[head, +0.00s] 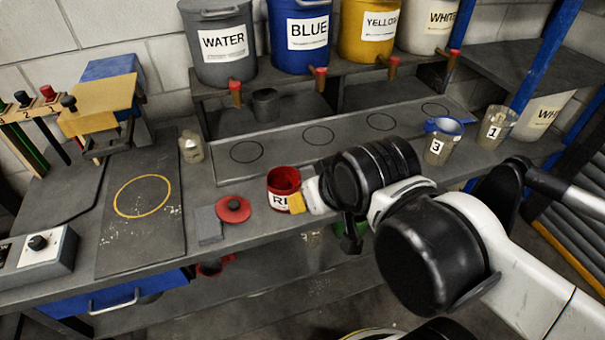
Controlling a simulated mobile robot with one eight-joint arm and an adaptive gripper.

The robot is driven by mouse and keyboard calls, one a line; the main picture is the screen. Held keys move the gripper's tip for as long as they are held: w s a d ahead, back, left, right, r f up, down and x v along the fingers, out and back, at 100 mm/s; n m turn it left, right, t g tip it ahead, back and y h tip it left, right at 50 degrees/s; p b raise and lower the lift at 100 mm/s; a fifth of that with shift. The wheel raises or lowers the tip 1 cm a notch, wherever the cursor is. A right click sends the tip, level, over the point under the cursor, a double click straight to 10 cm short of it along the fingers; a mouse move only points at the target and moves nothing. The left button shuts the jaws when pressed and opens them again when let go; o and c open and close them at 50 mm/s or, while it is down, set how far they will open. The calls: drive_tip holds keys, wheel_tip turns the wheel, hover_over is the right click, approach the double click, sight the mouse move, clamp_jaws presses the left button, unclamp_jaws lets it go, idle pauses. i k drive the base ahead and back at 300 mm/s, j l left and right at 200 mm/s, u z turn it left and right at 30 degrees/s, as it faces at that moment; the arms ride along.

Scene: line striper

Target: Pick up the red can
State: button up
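The red can (284,181) stands upright and open-topped near the front edge of the grey bench, with a white label partly covered. My gripper (299,202) is at the can's right front side, where a small yellow pad overlaps the label. My arm's black joint hides most of the gripper, so I cannot tell whether it is open or shut, or whether it touches the can. A red lid (233,208) lies on the bench to the left of the can.
A grey block (208,224) lies beside the lid. Clear cups marked 3 (437,150) and 1 (495,132) stand to the right. WATER (222,45), BLUE and YELLOW buckets with taps stand behind. A board with black circles (285,143) lies clear behind the can.

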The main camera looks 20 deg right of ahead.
sight(282, 183)
drive_tip(key=z, duration=1.55)
drive_tip(key=u, duration=1.55)
drive_tip(key=k+j+z, duration=0.1)
drive_tip(key=j+z, duration=0.15)
drive_tip(key=j, duration=0.15)
drive_tip(key=k+j+z, duration=0.25)
drive_tip(key=j, duration=0.15)
drive_tip(key=j+z, duration=0.25)
drive_tip(key=k+j, duration=0.05)
drive_tip(key=j, duration=0.05)
